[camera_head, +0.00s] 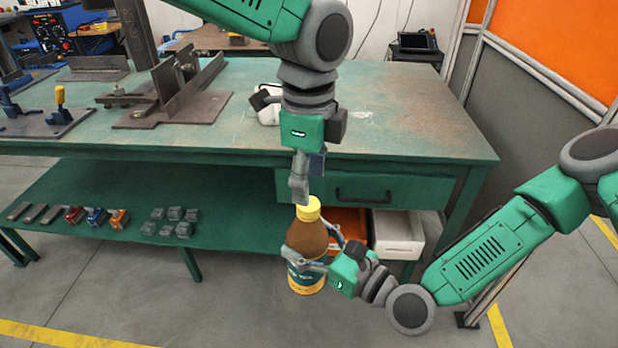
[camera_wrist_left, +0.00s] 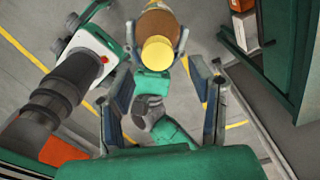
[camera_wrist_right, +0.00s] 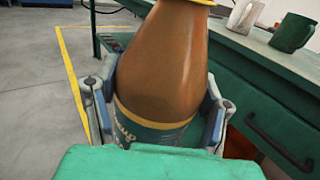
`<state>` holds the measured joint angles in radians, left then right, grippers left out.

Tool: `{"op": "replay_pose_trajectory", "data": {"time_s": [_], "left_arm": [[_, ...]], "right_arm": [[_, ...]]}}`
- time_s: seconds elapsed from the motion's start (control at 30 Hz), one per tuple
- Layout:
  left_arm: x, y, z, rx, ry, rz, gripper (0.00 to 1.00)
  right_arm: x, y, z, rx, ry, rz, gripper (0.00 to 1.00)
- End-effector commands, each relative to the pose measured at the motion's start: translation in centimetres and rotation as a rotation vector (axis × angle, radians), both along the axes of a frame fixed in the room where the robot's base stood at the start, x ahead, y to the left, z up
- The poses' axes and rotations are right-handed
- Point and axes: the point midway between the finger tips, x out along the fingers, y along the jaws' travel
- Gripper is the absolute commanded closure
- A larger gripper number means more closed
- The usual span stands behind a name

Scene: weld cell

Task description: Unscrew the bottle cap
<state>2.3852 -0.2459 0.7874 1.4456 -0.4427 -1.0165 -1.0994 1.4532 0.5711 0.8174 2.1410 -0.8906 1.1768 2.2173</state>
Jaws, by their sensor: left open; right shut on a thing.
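The brown bottle (camera_head: 305,238) with a dark teal label stands upright in the air in front of the workbench. Its yellow cap (camera_head: 309,209) is on its top, and the cap also shows in the left wrist view (camera_wrist_left: 158,53). My right gripper (camera_wrist_right: 158,100) is shut around the bottle's body at the label, its fingers on both sides. My left gripper (camera_head: 301,188) points down from above, close over the cap. In the left wrist view its fingers are open and spread wide, with the cap between and beyond them. Whether a fingertip touches the cap cannot be told.
The green workbench (camera_head: 400,125) stands behind the bottle, with a closed drawer (camera_head: 362,190). Fixtures (camera_head: 180,95) stand on its left part. The lower shelf (camera_head: 100,200) holds several small blocks and clamps. A green mug (camera_wrist_right: 291,33) stands on the bench. The floor in front is clear.

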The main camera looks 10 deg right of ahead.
Motion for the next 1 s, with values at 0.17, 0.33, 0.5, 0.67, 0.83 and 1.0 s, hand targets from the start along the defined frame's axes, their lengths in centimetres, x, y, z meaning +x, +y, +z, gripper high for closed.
{"op": "replay_pose_trajectory", "data": {"time_s": [0.17,0.33,0.5,0.67,0.83,1.0], "left_arm": [[-0.6,-0.4,1.5,0.01,0.025,-0.293,0.52],[-0.3,-0.1,2.7,0.023,0.013,-0.475,0.52],[-0.1,-0.1,1.5,0.031,0.009,-0.511,0.52],[-0.2,0.0,-1.1,0.03,0.012,-0.509,0.52],[-0.1,0.0,-3.5,0.03,0.01,-0.508,0.52],[-0.1,0.1,-4.7,0.03,0.008,-0.506,0.52]], "right_arm": [[0.0,0.0,0.1,0.002,-0.002,0.0,1.0],[0.0,0.0,0.1,0.001,-0.003,0.0,1.0],[0.0,0.0,0.1,0.002,-0.002,0.0,1.0],[0.0,0.0,0.1,0.002,-0.002,-0.001,1.0],[0.0,0.0,0.1,0.002,-0.002,-0.001,1.0],[0.0,0.0,0.1,0.002,-0.002,0.0,1.0]]}}
